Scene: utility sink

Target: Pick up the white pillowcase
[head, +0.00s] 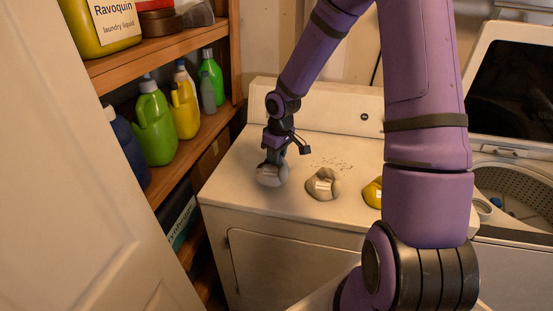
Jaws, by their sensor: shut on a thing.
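A crumpled whitish bundle (271,176), which looks like the white pillowcase, is at the left front of the white dryer top. My gripper (272,160) points down at the end of my purple arm and is shut on the top of this bundle. The fingertips are partly hidden in the cloth. I cannot tell whether the bundle touches the dryer top or hangs just above it. A second crumpled bundle (323,184), beige with a pale patch, lies to its right, apart from it.
A yellow bundle (372,193) lies farther right, partly hidden by my arm. Wooden shelves (190,145) with several detergent bottles stand close on the left, behind a white door (75,190). An open washer (515,185) is at the right.

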